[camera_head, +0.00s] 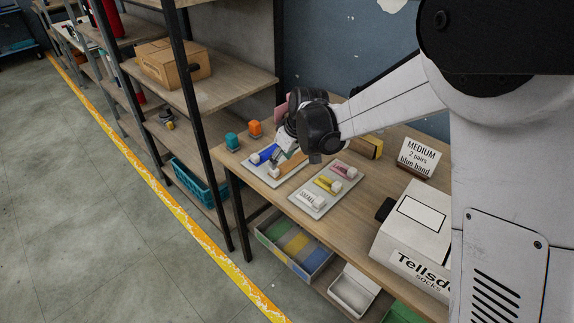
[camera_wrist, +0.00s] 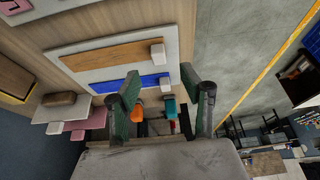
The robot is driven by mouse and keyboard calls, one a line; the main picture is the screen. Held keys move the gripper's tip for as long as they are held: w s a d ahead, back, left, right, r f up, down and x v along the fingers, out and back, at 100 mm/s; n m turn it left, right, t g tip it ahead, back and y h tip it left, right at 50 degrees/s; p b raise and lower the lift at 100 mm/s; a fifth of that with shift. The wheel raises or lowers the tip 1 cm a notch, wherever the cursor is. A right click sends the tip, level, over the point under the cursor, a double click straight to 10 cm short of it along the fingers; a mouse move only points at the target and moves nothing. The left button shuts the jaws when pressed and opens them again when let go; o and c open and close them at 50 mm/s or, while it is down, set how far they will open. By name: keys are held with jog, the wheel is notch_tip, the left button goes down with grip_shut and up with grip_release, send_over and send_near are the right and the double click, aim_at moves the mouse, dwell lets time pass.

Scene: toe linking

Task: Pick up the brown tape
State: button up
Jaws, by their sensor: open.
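A long flat brown strip (camera_head: 292,163), seemingly the brown tape, lies on a pale tray with a white block (camera_head: 274,171) at its near end. In the wrist view the brown strip (camera_wrist: 112,54) runs across the upper left, beyond my fingertips. A blue strip (camera_wrist: 122,84) lies parallel to it, nearer my fingers; it also shows in the head view (camera_head: 264,154). My gripper (camera_wrist: 160,77) is open, its two fingers apart with nothing held between them. In the head view my gripper (camera_head: 281,150) hangs over the tray and hides part of the strips.
A second tray (camera_head: 312,207) holds yellow, pink and white strips. Orange (camera_head: 254,128) and teal (camera_head: 232,141) blocks stand at the table's left end. A sign (camera_head: 418,157) and a white socks box (camera_head: 412,235) stand at the right. Metal-framed shelves rise at the left.

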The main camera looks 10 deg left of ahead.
jog(key=shift+w+p+x, duration=0.2)
jog(key=shift+p+x, duration=0.15)
jog(key=shift+x, duration=3.35)
jog(key=shift+a+r, duration=0.1)
grip_shut()
